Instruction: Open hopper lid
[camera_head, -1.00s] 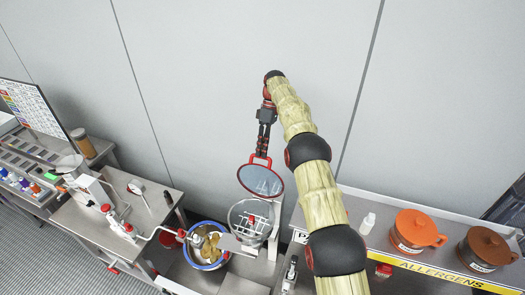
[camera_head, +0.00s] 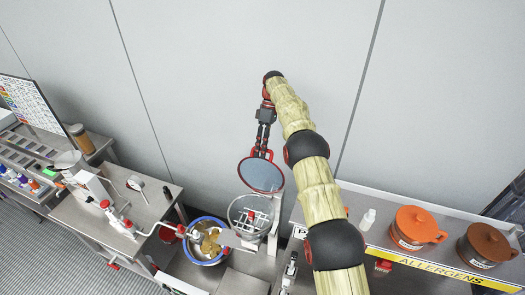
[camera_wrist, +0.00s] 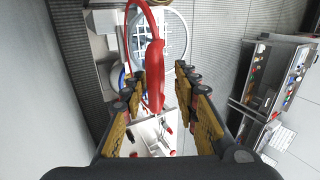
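The hopper (camera_head: 235,220) is a round, clear-walled vessel with a white grid inside. Its round lid (camera_head: 260,176) stands raised at the far side of the mouth, apart from the grid. The lid's red handle (camera_head: 257,154) is at its top edge. In the wrist view the red handle (camera_wrist: 156,78) looms large, and the hopper grid (camera_wrist: 174,38) shows beyond it. My gripper (camera_head: 263,148) is above the lid at the handle. Its fingers (camera_wrist: 160,95) are spread, with the handle between or just beyond them; contact cannot be told.
A blue-rimmed bowl (camera_head: 204,256) with yellowish pieces stands left of the hopper. A steel table (camera_head: 155,198) with red-fitted equipment is further left. Orange (camera_head: 412,226) and brown (camera_head: 484,244) lidded pots and a small white bottle (camera_head: 368,217) stand on the right shelf. The grey wall is close behind.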

